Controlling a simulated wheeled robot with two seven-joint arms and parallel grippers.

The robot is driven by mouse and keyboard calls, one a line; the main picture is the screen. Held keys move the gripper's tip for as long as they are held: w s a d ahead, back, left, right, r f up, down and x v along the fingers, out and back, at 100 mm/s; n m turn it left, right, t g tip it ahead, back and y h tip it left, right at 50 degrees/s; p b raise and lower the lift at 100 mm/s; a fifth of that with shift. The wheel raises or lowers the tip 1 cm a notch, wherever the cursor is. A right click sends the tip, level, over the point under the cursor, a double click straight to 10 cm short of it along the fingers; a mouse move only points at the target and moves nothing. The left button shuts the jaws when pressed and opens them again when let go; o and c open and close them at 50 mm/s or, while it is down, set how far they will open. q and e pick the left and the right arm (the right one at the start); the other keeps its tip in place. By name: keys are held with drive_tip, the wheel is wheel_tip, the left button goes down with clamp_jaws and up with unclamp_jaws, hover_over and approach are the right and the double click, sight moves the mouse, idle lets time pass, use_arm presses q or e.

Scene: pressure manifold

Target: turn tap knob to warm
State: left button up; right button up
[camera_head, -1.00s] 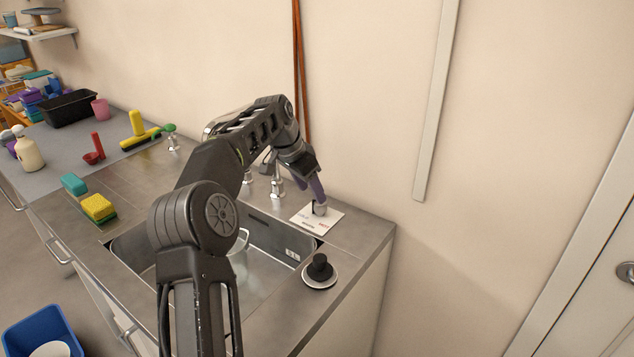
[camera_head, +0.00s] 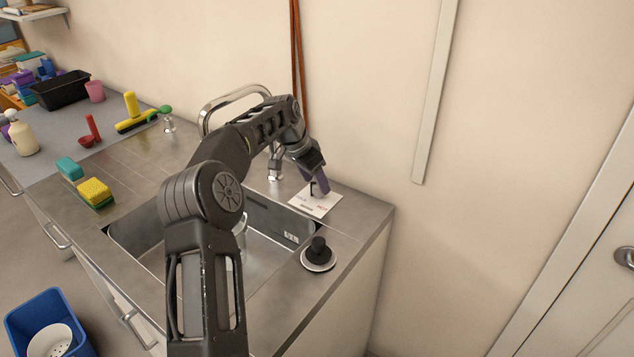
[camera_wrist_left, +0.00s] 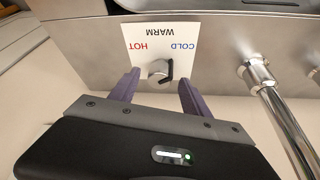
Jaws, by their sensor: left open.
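The tap knob (camera_wrist_left: 159,71) is a small metal knob with a black pointer. It sits on a white label plate (camera_wrist_left: 150,36) marked HOT, WARM and COLD, upside down in the left wrist view. In the head view the plate (camera_head: 325,205) lies on the counter's back right corner, and the knob is mostly hidden by my gripper. My left gripper (camera_head: 318,187) is open, with its purple fingers (camera_wrist_left: 158,88) on either side of the knob and apart from it. The pointer appears turned towards the COLD side. My right gripper is not in view.
The sink basin (camera_head: 262,222) lies left of the plate, and a black knob on a round white base (camera_head: 318,255) stands in front. A metal tap (camera_wrist_left: 258,75) is beside the gripper. The wall is close behind. A yellow sponge (camera_head: 94,192) lies far left.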

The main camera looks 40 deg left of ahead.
use_arm(q)
drive_tip(key=shift+x, duration=1)
drive_tip(key=shift+r, duration=0.1)
drive_tip(key=shift+c, duration=0.3)
clamp_jaws()
